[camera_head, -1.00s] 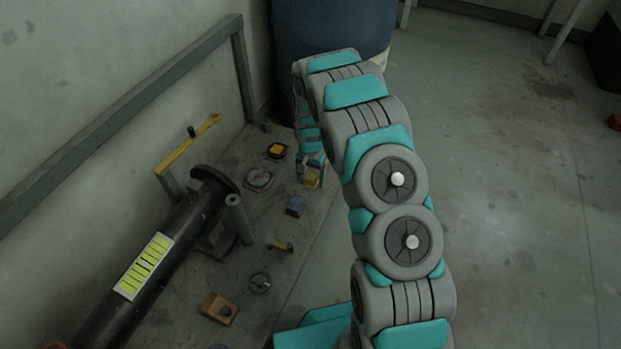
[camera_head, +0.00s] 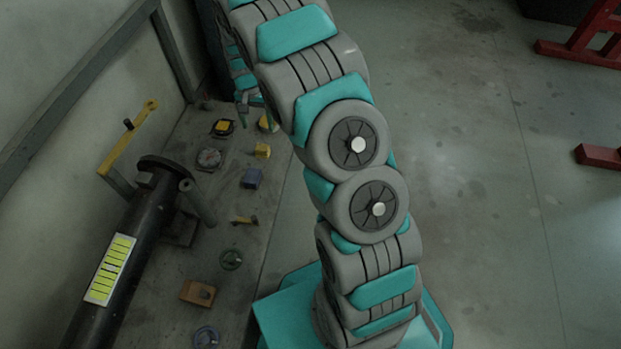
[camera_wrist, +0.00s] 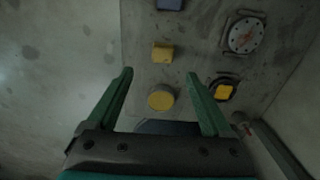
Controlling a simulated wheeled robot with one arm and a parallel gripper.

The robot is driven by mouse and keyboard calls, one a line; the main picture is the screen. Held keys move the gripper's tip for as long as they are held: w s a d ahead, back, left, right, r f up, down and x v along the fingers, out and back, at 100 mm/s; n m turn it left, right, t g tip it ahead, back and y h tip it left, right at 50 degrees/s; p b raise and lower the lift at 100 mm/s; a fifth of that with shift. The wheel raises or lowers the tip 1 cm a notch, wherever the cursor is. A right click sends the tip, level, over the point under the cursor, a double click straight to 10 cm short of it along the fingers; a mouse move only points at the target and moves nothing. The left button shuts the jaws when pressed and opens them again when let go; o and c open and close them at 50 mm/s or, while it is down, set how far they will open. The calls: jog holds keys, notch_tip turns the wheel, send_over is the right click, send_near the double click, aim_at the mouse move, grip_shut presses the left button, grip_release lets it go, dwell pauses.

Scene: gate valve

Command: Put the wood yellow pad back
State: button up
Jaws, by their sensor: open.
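A small yellow block (camera_head: 263,151) lies on the grey bench; it also shows in the wrist view (camera_wrist: 162,52), just beyond my fingertips. A round yellow piece (camera_wrist: 160,97) lies between my fingers in the wrist view; in the head view it is partly hidden by my gripper (camera_head: 267,123). A yellow square (camera_wrist: 225,92) sits in a dark round-framed holder, also in the head view (camera_head: 222,127). I cannot tell which is the wood pad. My gripper (camera_wrist: 159,74) is open and empty, apparently above the bench, with nothing touching its fingers.
A round gauge (camera_head: 209,158), blue block (camera_head: 251,178), hammer-like tool (camera_head: 244,220), green handwheel (camera_head: 231,259) and brown wooden block (camera_head: 198,292) lie on the bench. A dark pipe (camera_head: 130,250) and yellow lever (camera_head: 130,137) stand left. Open floor is at right.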

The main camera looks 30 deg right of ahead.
jog(key=s+r+n, duration=0.3)
jog(key=s+r, duration=1.3)
jog(key=s+r+n+g, duration=0.1)
jog(key=s+r+n, duration=0.1)
jog(key=s, duration=1.1)
jog(key=s+r+n, duration=0.2)
jog(key=s+r, duration=0.2)
jog(key=s, duration=0.9)
jog(key=shift+s+g, duration=0.4)
notch_tip(320, 180, up, 8)
jog(key=p, duration=0.7)
jog(key=shift+f+p, duration=0.25)
jog(key=shift+p, duration=0.05)
